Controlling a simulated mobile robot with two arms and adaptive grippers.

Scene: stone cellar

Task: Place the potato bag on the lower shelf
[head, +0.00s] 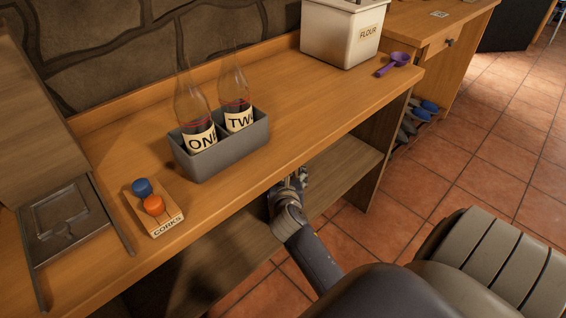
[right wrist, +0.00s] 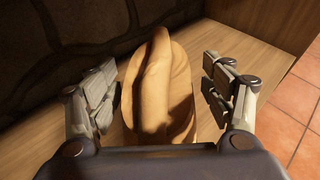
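The potato bag (right wrist: 158,88) is a tan, folded sack in the right wrist view; it appears to rest on the wooden lower shelf (right wrist: 262,50). In the head view the bag is hidden under the counter edge, while the lower shelf (head: 345,165) shows below the counter. My right gripper (head: 298,178) reaches in under the counter's front edge. In the right wrist view its fingers (right wrist: 160,85) are spread on both sides of the bag, with a visible gap at the right finger. My left gripper is in neither view.
A side panel (head: 385,150) closes the shelf's right end. The shelf's right part looks clear.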

